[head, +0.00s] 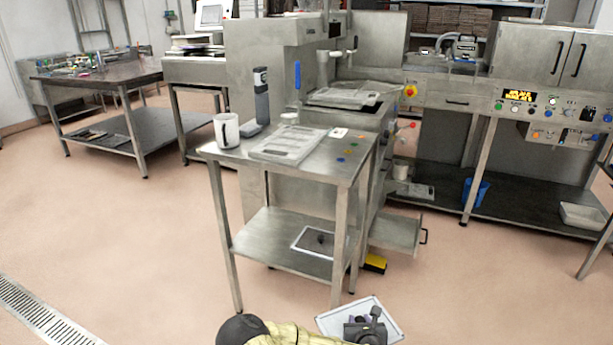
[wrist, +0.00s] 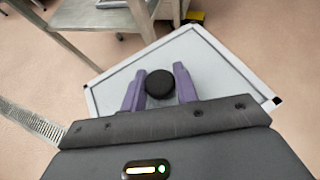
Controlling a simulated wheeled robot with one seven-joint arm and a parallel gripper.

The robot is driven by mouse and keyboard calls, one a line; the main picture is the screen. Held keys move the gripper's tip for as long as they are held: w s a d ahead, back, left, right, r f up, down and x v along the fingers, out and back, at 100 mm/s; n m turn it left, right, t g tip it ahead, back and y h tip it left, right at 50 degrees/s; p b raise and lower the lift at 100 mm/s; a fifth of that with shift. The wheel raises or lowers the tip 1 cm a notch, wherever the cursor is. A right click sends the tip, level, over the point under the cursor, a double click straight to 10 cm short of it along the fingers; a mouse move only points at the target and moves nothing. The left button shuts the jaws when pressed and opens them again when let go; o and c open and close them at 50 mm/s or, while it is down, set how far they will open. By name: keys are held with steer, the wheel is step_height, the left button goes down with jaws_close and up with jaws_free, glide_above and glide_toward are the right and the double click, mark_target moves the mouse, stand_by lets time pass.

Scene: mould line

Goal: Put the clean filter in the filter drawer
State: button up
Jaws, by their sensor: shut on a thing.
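My gripper (head: 367,326) is low in the foreground, shut on the black knob of a square, pale filter (head: 347,309). In the wrist view the purple fingers (wrist: 158,84) stand either side of the knob, and the filter's light panel (wrist: 222,68) spreads beyond them, clear of other things. A second framed filter (head: 315,242), with a greyer face and a dark knob, lies on the lower shelf of the steel table. The filter drawer (head: 396,234), low on the machine, is pulled out with its handle toward the right; its inside is hard to make out.
The steel table (head: 228,155) stands just ahead, left of the drawer, bearing a mug (head: 227,131) and a tray. Its legs are close to the drawer. A yellow-and-black item (head: 375,262) is on the floor under the drawer. The floor to the right is clear.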

steer(key=s+r+p, duration=0.3)
steer(key=r+p, duration=2.4)
steer(key=r, duration=0.3)
steer(key=shift+s+r, duration=0.15)
steer(key=shift+r, duration=0.05)
steer(key=s+f, duration=0.4)
steer(key=f, duration=0.1)
steer(key=shift+s+f, duration=0.15)
steer(key=shift+f, duration=0.1)
steer(key=shift+f, duration=0.1)
steer(key=f, duration=0.2)
steer(key=s+f, duration=0.1)
steer(key=f, duration=0.1)
steer(key=s+f, duration=0.1)
steer(key=f, duration=0.2)
